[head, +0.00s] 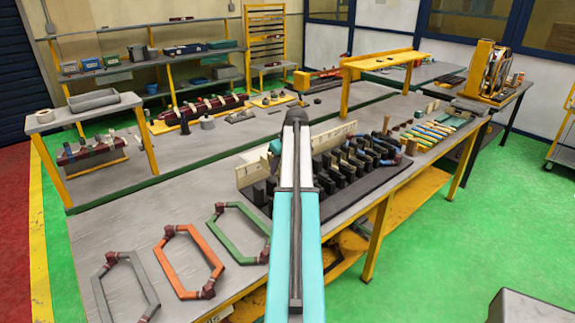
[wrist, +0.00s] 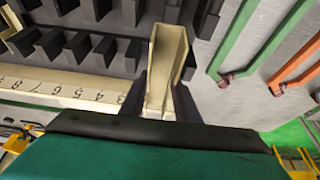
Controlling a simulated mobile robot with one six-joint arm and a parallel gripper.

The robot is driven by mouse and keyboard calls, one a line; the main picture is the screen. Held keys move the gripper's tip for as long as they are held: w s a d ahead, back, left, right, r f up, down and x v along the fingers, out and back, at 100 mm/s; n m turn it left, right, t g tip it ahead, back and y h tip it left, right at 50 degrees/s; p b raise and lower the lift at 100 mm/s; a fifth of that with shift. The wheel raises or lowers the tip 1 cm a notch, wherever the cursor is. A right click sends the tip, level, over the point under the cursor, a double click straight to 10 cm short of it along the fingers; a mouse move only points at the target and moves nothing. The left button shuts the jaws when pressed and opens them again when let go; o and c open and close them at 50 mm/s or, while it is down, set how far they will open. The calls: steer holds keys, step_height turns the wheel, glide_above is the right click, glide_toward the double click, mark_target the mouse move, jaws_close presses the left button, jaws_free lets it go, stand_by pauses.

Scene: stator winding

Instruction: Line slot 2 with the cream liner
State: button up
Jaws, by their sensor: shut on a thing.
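My gripper (wrist: 166,82) is shut on a cream liner (wrist: 168,50), an upright folded channel between the two dark fingers in the wrist view. The liner is over or beside the dark stator block (wrist: 110,58), at its right end. Whether its lower end is inside a slot I cannot tell. A cream numbered strip (wrist: 60,86) runs along the block; digits from 8 down to 3 show. The gripper hides the strip near slot 2. In the head view the stator block (head: 352,172) is right of my arm, which hides most of the gripper and the liner.
Grey (head: 128,284), orange (head: 190,262) and green (head: 238,230) hexagonal coils lie on the bench to the left. Other cream pieces (wrist: 133,12) stand among the block's dark teeth. Several coloured strips (head: 432,132) lie farther right. A yellow raised shelf (head: 385,60) stands behind.

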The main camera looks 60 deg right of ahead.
steer(key=shift+s+d, duration=1.15)
steer(key=shift+d, duration=0.05)
steer(key=shift+f, duration=0.25)
steer(key=shift+f+b, duration=0.9)
steer(key=shift+f, duration=1.05)
steer(key=shift+f+b, duration=1.15)
steer(key=shift+f, duration=1.15)
steer(key=o, duration=0.9)
steer(key=shift+r+p, duration=0.4)
steer(key=shift+r, duration=0.45)
